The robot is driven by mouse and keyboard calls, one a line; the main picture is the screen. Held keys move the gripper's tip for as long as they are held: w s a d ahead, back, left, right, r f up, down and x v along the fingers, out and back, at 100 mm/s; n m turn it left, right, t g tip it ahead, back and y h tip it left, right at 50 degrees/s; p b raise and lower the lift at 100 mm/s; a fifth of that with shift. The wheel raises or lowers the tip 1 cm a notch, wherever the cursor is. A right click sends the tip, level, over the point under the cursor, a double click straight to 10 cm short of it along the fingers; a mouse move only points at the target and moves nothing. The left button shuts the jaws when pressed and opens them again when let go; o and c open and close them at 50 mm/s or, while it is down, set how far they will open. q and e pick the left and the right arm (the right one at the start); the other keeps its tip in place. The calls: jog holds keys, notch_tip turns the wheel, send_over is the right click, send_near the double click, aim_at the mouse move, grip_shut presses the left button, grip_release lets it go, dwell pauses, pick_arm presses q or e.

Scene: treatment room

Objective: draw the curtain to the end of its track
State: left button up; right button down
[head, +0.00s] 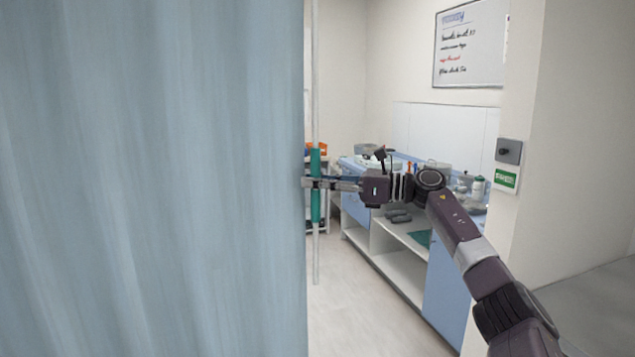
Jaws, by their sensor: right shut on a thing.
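The blue-grey curtain (150,180) fills the left half of the head view, and its straight right edge hangs near the middle. A thin pale vertical wand (316,80) with a teal grip (316,207) hangs just right of that edge. My right gripper (316,184) reaches in from the right and is shut on the wand's teal grip. The fingers cover part of the grip. The curtain's track and the wand's top are out of view. My left gripper is not in view.
Behind stand a blue and white counter (400,270) with items on top and a shelf with orange bins (318,149). A whiteboard (470,45) hangs on the back wall. A wall with a switch box (509,151) and green sign (506,180) stands right. Floor (350,310) shows clear beyond the curtain.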

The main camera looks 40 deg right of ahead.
jog(key=shift+d+r, duration=0.25)
jog(key=c, duration=2)
grip_release()
jog(key=shift+s, duration=0.1)
jog(key=shift+o, duration=1)
jog(key=shift+s+d+f, duration=0.1)
jog(key=shift+s+d, duration=0.05)
jog(key=shift+d, duration=0.05)
jog(key=shift+a+f, duration=0.1)
jog(key=v, duration=1.2)
